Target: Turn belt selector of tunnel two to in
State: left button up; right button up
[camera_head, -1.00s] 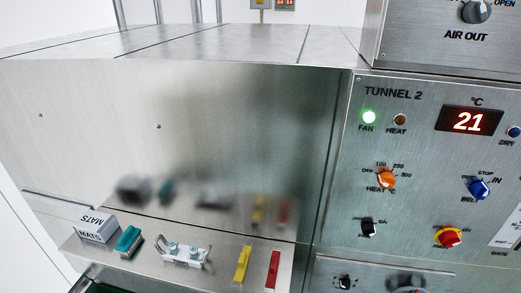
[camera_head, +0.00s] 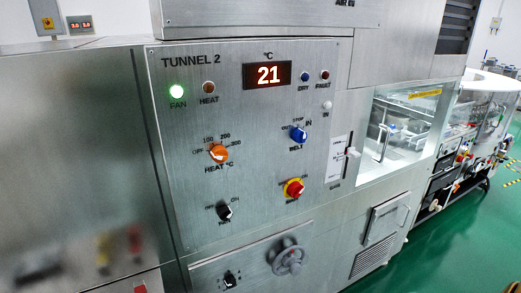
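The tunnel 2 panel (camera_head: 170,130) fills the middle of the head view. Its belt selector (camera_head: 298,134) is a blue knob at the right of the panel, with STOP marked above it and IN at its upper right. I cannot tell exactly which mark its pointer is at. The display (camera_head: 268,75) reads 21 and the fan lamp (camera_head: 176,92) is lit green. Neither of my grippers shows in the view.
An orange heat knob (camera_head: 219,153), a red and yellow knob (camera_head: 294,188) and a black fan switch (camera_head: 225,211) are near the belt selector. A handwheel (camera_head: 288,259) sticks out below. A glass window (camera_head: 398,135) and open green floor (camera_head: 440,245) lie to the right.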

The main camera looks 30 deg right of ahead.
aim_at(298, 136)
jog(key=z, duration=0.95)
